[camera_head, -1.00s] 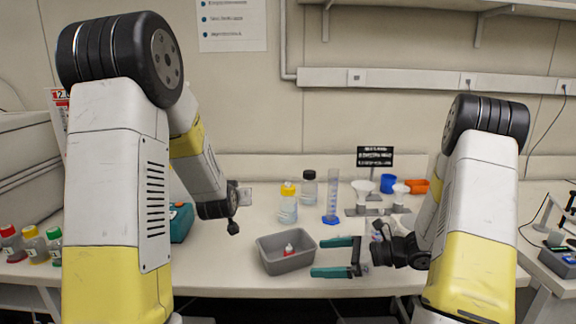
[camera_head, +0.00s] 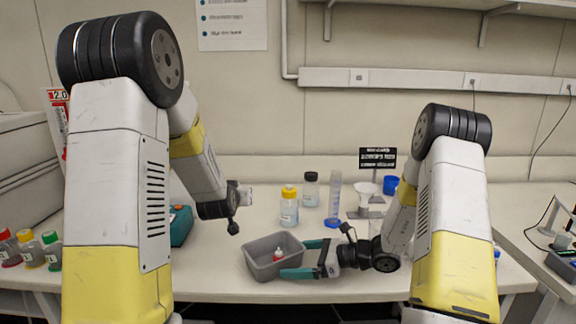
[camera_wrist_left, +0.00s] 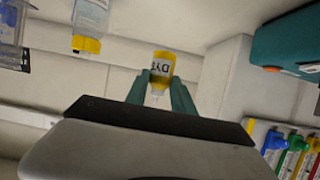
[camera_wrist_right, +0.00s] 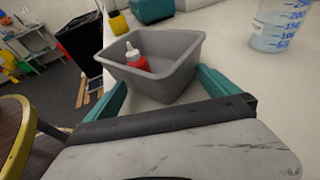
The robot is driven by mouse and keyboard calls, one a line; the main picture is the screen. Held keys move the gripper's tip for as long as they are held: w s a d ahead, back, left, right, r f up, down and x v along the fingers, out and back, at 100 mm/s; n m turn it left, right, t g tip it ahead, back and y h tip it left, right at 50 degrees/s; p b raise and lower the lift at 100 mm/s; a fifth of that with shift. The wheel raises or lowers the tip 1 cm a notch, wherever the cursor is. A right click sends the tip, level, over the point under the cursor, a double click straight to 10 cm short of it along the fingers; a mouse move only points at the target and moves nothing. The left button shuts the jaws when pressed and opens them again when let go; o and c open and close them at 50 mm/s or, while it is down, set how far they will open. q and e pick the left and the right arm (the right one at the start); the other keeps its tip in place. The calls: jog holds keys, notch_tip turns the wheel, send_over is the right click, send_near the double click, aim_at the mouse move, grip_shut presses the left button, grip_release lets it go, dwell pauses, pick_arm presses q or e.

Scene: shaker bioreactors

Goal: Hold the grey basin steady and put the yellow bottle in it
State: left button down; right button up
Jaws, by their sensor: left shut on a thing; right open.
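The grey basin (camera_head: 255,268) stands on the bench with a red bottle with a white nozzle (camera_head: 279,255) inside. It also shows in the right wrist view (camera_wrist_right: 185,85). My right gripper (camera_head: 295,258) is open, with its teal fingers on either side of the basin's near end; I cannot tell whether they touch it. My left gripper (camera_wrist_left: 160,82) is shut on the small yellow bottle (camera_wrist_left: 163,64), which has dark lettering. In the head view the left fingers and this bottle do not show clearly.
A clear bottle with a yellow cap (camera_head: 289,207), a dark-capped bottle (camera_head: 310,190) and a measuring cylinder (camera_head: 334,200) stand behind the basin. A teal device (camera_head: 181,226) is at left. The bench's front edge (camera_head: 230,298) runs close to the basin.

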jog(key=shift+w+a+f, duration=0.2)
jog(key=shift+a+f, duration=0.05)
jog(key=shift+a, duration=0.4)
grip_shut()
jog(key=c, duration=0.6)
grip_release()
